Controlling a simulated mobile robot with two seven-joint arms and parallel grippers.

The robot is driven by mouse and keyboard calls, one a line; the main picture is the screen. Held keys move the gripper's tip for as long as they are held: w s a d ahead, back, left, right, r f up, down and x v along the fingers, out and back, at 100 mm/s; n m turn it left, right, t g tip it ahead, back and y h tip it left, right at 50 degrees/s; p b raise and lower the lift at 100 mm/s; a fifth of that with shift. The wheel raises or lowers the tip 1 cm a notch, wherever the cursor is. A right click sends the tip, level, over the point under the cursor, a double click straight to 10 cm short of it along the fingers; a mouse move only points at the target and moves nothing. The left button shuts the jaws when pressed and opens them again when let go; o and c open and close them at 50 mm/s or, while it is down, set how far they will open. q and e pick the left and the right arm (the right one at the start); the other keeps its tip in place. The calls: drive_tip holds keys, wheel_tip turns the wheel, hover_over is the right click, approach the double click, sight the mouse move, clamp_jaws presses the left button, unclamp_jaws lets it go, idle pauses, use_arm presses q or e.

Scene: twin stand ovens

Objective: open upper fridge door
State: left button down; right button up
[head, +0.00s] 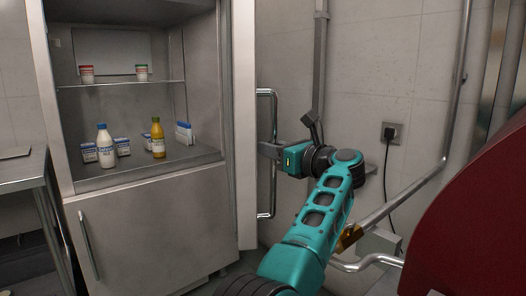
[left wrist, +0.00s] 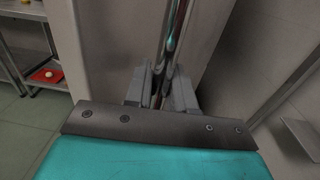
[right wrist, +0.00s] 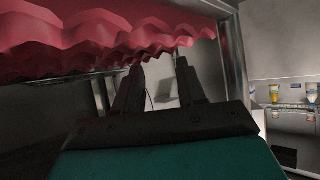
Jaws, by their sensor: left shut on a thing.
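The fridge's upper door (head: 243,120) stands swung open, seen nearly edge-on to the right of the lit upper compartment. Its long vertical bar handle (head: 273,195) is on the door's outer face. My left gripper (head: 268,150) is shut on the handle around its middle. In the left wrist view the handle bar (left wrist: 176,35) runs down between the two fingers of this gripper (left wrist: 160,88). My right gripper (right wrist: 160,85) shows in the right wrist view with its fingers apart and nothing seen between them. It is under a red scalloped edge.
Inside the fridge are a white bottle (head: 105,147), a yellow bottle (head: 157,138) and small cartons. The lower door (head: 155,235) is closed. A metal table (head: 22,172) stands at left. A red curved body (head: 475,215) and metal pipes (head: 455,90) crowd the right.

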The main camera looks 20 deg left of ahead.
use_arm(q)
drive_tip(key=c, duration=1.1)
unclamp_jaws()
drive_tip(key=shift+d, duration=0.1)
drive_tip(key=shift+s, duration=0.1)
drive_tip(key=p+v, duration=0.1)
drive_tip(key=v, duration=0.6)
drive_tip(key=shift+d, duration=0.25)
drive_tip(key=shift+s, duration=0.1)
